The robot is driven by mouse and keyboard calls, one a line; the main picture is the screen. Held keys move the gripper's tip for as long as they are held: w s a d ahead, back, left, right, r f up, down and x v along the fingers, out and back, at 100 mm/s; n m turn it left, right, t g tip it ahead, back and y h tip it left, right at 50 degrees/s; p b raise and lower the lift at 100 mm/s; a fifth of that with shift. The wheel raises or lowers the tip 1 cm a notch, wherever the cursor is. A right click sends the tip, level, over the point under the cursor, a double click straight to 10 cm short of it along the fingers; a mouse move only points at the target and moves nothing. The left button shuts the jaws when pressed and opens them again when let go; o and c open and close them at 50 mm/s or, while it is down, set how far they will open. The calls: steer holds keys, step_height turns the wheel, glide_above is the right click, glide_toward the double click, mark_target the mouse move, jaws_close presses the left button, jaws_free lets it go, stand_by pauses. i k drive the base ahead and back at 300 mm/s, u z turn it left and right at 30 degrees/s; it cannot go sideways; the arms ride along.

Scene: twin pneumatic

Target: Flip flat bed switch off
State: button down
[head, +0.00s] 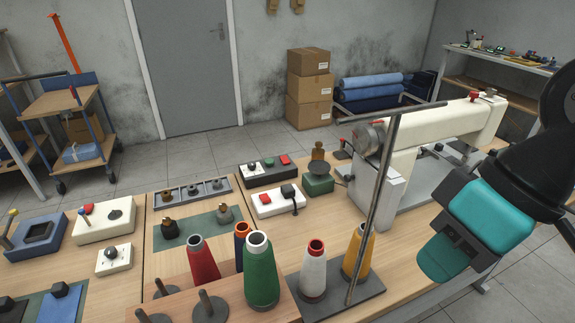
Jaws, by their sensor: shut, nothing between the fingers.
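A white sewing machine (455,125) with a long arm stands at the back right of the table. Left of it, a white control box (266,206) carries a red button and a dark lever (293,198) on its right end. Behind it is a dark control box (258,181) with a white plate, a knob and a red button. I see no label telling which is the flat bed switch, and the lever's setting is too small to tell. My gripper (440,262), teal and black, hangs at the right, in front of the machine and apart from the boxes. It is shut and empty.
A thin metal rod (376,200) rises from the dark thread stand (345,299). Red (202,260), green (261,275), white (312,273) and yellow (358,252) cones stand before the control boxes. More white boxes (104,222) sit at the left.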

mark_target(284, 159)
steer(key=k, duration=0.5)
steer(key=z, duration=1.35)
steer(key=i, duration=0.95)
steer(key=u, duration=2.15)
